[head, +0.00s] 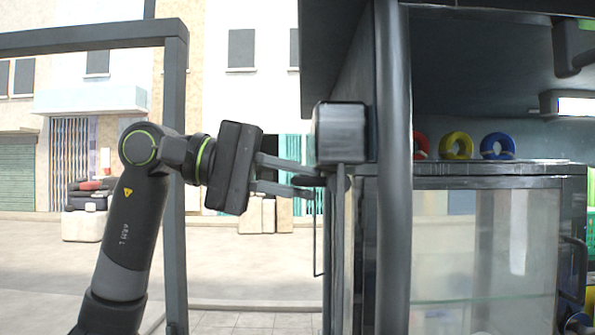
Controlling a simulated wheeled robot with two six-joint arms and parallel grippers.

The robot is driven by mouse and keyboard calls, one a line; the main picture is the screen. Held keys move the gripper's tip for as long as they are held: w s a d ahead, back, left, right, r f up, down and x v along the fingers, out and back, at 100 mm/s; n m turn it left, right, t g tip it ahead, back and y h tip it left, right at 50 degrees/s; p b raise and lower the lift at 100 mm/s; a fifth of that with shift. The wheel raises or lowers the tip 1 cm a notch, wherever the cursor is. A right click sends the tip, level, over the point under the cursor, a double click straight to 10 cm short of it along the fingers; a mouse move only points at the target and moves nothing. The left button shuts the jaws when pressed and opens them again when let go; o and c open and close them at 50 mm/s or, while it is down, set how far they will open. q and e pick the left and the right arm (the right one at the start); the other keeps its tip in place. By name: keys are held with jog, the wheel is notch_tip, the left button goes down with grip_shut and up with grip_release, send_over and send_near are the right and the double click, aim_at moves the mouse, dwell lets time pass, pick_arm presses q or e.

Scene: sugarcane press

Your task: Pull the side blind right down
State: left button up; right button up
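A grey box-like housing (340,132), which looks like the rolled side blind's case, sits on the left side of the stall beside a dark post. A short dark bar (308,181) sticks out to the left just under it. My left gripper (312,182) points right, with its fingertips above and below this bar. The fingers are apart, but whether they press on the bar cannot be made out. A thin dark rod (315,245) hangs below the fingertips. No blind cloth can be clearly told apart. My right gripper is not in view.
The stall's dark post (391,220) and glass cabinet (485,255) stand close on the right. A dark frame post (175,240) stands behind my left arm. Open paved ground lies beyond.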

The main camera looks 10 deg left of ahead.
pick_arm(q)
jog(key=shift+c, duration=0.3)
grip_shut()
notch_tip(320, 180, down, 28)
jog(key=b, duration=2.1)
jog(key=shift+r, duration=0.2)
jog(key=shift+o, duration=0.3)
grip_release()
jog(key=shift+f, duration=0.1)
jog(key=shift+a, duration=0.1)
